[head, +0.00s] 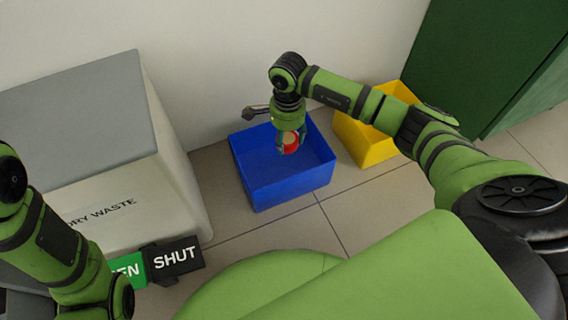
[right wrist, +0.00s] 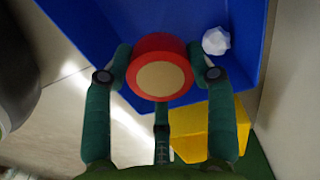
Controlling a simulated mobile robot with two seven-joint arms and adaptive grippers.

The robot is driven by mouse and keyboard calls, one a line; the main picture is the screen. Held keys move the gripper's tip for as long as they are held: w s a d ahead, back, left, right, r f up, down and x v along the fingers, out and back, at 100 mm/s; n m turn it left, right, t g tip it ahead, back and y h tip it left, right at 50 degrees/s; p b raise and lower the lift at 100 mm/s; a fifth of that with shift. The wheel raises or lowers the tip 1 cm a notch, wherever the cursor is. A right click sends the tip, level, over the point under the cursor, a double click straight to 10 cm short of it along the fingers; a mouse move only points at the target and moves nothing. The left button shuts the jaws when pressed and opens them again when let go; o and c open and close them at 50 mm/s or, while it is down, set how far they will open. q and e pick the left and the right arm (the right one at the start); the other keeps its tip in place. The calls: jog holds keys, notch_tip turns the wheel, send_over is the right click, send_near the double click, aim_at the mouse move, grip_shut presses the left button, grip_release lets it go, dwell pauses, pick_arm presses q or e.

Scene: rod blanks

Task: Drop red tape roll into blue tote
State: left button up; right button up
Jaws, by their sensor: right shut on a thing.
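The red tape roll (head: 290,146), with a tan centre, is held in my right gripper (head: 291,138). It also shows in the right wrist view (right wrist: 160,42), between the fingers of the gripper (right wrist: 160,60), which press on its two sides. The blue tote (head: 262,194) stands on the floor by the wall, and the roll is over its opening in the head view. The tote also fills the top of the right wrist view (right wrist: 100,30). Whether the roll is below the rim, I cannot tell. Part of my left arm shows at the left; its gripper is not visible.
A white crumpled thing (right wrist: 216,41) lies inside the blue tote. A yellow tote (head: 360,146) stands close to its right. A grey bin (head: 130,205) marked "DRY WASTE" stands at the left, with an OPEN/SHUT sign (head: 175,257) at its front. A green cabinet (head: 490,60) is at the right.

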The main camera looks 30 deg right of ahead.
jog(key=shift+f+b, duration=0.65)
jog(key=shift+f, duration=0.5)
jog(key=o, duration=1.2)
jog(key=shift+o, duration=0.2)
jog(key=shift+r, duration=0.1)
notch_tip(320, 180, up, 12)
